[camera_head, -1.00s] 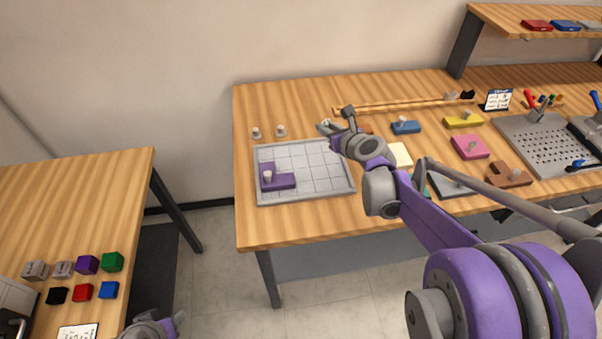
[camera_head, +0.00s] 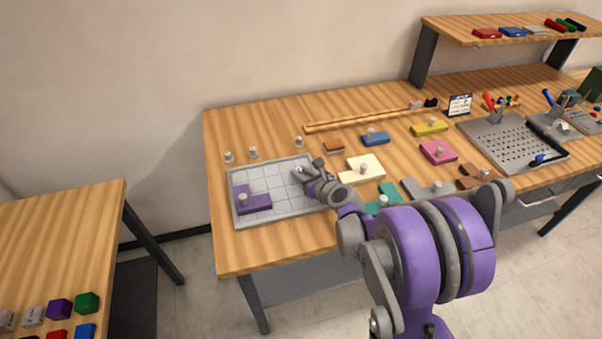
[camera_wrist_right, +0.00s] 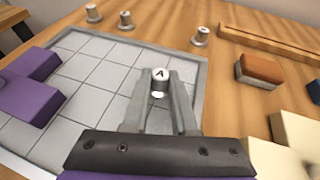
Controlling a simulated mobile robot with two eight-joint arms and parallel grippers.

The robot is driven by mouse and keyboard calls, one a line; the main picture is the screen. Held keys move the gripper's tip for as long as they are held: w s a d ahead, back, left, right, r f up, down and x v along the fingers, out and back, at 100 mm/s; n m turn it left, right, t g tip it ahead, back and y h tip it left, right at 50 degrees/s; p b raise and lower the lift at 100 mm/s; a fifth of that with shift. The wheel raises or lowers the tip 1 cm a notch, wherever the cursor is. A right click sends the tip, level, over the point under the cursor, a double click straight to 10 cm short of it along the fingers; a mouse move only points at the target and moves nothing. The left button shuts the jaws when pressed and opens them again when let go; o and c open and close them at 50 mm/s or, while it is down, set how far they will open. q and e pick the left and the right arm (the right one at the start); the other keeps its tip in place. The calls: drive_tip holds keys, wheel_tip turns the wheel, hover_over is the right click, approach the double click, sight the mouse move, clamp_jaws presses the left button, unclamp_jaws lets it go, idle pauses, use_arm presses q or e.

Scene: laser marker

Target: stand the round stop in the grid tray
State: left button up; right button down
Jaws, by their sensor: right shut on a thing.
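The grid tray (camera_head: 232,215) is a grey, flat-rimmed tray with square cells on the wooden table; it fills the left of the right wrist view (camera_wrist_right: 85,58). My right gripper (camera_head: 298,171) is over the tray's right part. In the wrist view its fingers are shut on a small metallic round stop (camera_wrist_right: 160,78) with a letter A on top. The stop looks upright; I cannot tell whether its foot touches the tray floor. In the head view the gripper mostly hides it. My left gripper is not in view.
A purple L-shaped block (camera_head: 257,203) with a knob sits in the tray's left part. Three similar round stops (camera_head: 229,157) (camera_head: 253,153) (camera_head: 299,142) stand behind the tray. A cream block (camera_head: 366,164) and an orange-brown block (camera_head: 334,146) lie to the right. Several tray cells are bare.

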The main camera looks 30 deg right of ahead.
drive_tip(key=shift+f, duration=0.15)
drive_tip(key=c, duration=0.7)
unclamp_jaws()
